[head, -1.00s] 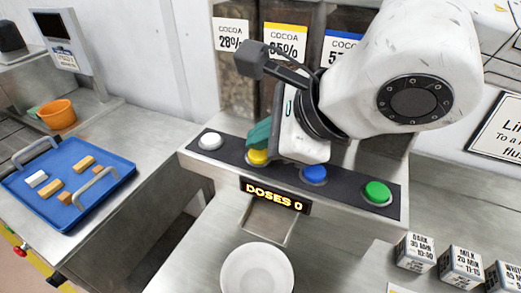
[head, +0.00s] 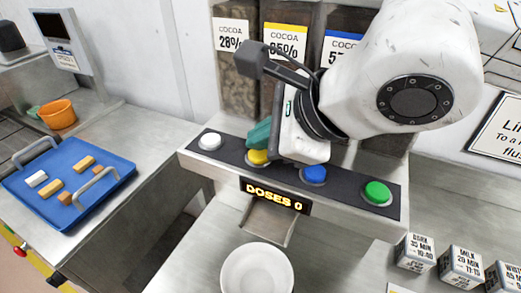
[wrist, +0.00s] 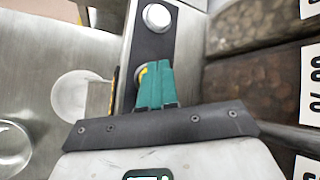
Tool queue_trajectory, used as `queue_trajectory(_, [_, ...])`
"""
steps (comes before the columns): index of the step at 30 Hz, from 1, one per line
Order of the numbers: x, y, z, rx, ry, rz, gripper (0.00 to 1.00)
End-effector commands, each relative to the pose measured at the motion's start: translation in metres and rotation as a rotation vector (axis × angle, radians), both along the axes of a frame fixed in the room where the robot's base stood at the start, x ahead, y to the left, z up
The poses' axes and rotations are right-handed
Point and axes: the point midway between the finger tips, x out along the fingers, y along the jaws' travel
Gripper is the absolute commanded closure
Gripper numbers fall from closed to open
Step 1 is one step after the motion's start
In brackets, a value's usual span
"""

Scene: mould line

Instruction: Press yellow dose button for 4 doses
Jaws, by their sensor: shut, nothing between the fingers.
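The yellow dose button (head: 257,158) sits in the dark button strip of the dispenser, between the white and blue buttons. My gripper (head: 259,136) is shut and empty, with its teal fingertips right over the yellow button. In the wrist view the teal fingers (wrist: 155,85) cover most of the yellow button (wrist: 141,74), and only its edge shows. I cannot tell whether the tips touch it. The display (head: 274,196) reads "DOSES 0". A white bowl (head: 257,272) stands below the metal chute (head: 268,222).
A white button (head: 210,141) is left of the yellow one; a blue button (head: 314,174) and a green button (head: 376,192) are to its right. Cocoa bins (head: 238,88) stand behind. A blue tray (head: 110,190) lies on the left counter, and label cubes (head: 414,252) at lower right.

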Motion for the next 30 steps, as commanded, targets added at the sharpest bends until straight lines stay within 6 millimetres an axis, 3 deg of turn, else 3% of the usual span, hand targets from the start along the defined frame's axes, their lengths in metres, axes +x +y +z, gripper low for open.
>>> queue_trajectory(30, [-0.0002,-0.0001,-0.0090,-0.001,0.000,-0.001,1.00])
